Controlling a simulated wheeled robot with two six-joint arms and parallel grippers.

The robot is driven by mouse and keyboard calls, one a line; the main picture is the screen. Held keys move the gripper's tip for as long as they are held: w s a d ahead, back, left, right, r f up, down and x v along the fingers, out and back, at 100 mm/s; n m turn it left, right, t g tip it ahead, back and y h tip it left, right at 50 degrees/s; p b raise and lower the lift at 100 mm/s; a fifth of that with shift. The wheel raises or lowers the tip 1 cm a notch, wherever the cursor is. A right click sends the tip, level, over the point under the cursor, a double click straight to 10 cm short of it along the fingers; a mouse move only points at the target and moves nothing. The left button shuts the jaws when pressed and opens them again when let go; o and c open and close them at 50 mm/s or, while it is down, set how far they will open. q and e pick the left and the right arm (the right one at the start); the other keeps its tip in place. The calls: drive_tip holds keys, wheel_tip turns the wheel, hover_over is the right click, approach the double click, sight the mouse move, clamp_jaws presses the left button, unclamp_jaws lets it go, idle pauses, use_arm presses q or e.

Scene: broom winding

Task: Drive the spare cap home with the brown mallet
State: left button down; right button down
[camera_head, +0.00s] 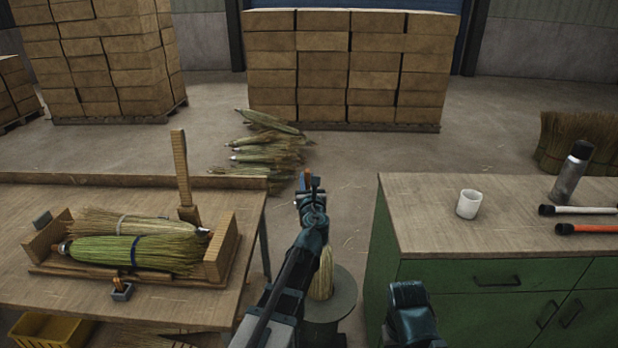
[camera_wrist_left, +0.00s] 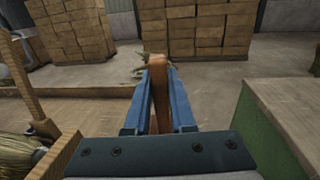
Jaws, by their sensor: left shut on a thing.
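My left gripper (camera_head: 309,186) is out over the gap between the two benches, shut on a brown piece that looks like the mallet. In the left wrist view the brown mallet (camera_wrist_left: 158,85) stands upright between the blue fingers; its full shape is hidden. I cannot single out the spare cap. A round grey stand (camera_head: 340,312) is below my left arm, with a pale straw bundle (camera_head: 321,275) at it, partly hidden by the arm. Part of my right arm shows at the bottom edge; its gripper is not visible.
The left bench (camera_head: 230,195) bears a wooden cradle (camera_head: 222,250) with straw bundles, an upright post (camera_head: 182,170) and a small clamp (camera_head: 122,291). The green cabinet (camera_head: 440,200) bears a white cup (camera_head: 469,204), a flask (camera_head: 572,173) and two dark-tipped rods. Brooms (camera_head: 265,150) lie on the floor beyond.

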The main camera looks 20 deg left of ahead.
use_arm(q)
drive_tip(key=shift+w+d+h, duration=0.3)
drive_tip(key=shift+f+b, duration=2.45)
drive_tip(key=shift+b, duration=0.1)
drive_tip(key=shift+f, duration=0.1)
drive_tip(key=shift+f+b, duration=0.65)
drive_tip(key=shift+b, duration=0.1)
wheel_tip(320, 180, down, 3)
drive_tip(key=b, duration=0.3)
drive_tip(key=shift+s, duration=0.15)
